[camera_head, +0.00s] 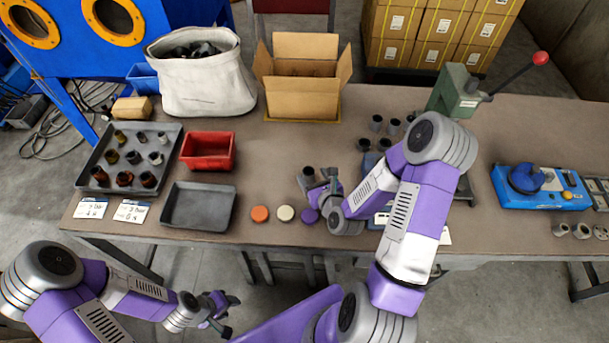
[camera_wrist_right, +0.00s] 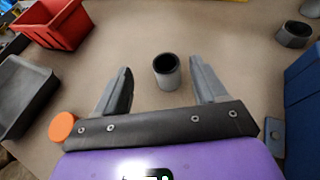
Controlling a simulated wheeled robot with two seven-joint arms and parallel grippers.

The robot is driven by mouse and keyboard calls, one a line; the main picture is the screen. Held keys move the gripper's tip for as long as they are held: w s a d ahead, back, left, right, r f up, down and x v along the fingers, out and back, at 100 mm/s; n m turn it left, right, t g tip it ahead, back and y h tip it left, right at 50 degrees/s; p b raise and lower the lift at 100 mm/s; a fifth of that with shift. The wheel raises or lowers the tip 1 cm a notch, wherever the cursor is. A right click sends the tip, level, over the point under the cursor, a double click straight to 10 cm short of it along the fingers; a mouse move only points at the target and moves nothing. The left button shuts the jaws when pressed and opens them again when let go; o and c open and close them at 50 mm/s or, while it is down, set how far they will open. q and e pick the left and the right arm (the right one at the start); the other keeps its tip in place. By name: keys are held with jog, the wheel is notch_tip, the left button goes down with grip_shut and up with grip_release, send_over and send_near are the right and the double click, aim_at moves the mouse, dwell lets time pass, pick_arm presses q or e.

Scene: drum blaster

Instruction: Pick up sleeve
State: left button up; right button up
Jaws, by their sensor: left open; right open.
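A grey hollow sleeve (camera_head: 308,173) stands upright on the brown table. In the right wrist view this sleeve (camera_wrist_right: 168,78) is between and slightly beyond the two fingers, apart from both. My right gripper (camera_head: 319,181) is open and empty, close in front of the sleeve; the right wrist view shows its spread fingers (camera_wrist_right: 160,68). My left gripper (camera_head: 222,306) is open and empty, off the table's front edge at lower left. More grey sleeves (camera_head: 376,122) stand further back, partly hidden by my right arm.
A grey tray (camera_head: 86,180) holds several rusty and grey sleeves. A red bin (camera_head: 232,152), an empty dark tray (camera_head: 225,222) and coloured discs (camera_head: 260,214) lie left of the right gripper. A cardboard box (camera_head: 303,105), green press (camera_head: 447,90) and blue device (camera_head: 515,201) stand around.

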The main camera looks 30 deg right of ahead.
aim_at(307, 168)
jog(key=shift+w+f+b, duration=0.35)
jog(key=shift+f+b, duration=0.1)
jog(key=shift+f, duration=0.45)
jog(key=x, duration=0.5)
jog(key=b+x, duration=0.1)
jog(key=x, duration=0.1)
jog(key=shift+w+d+f, duration=0.1)
jog(key=shift+d+f, duration=0.1)
jog(key=shift+d, duration=0.1)
pick_arm(q)
jog(key=f, duration=0.3)
jog(key=shift+w, duration=0.3)
pick_arm(e)
jog(key=shift+c, duration=0.3)
jog(key=shift+r, duration=0.1)
jog(key=c, duration=1.2)
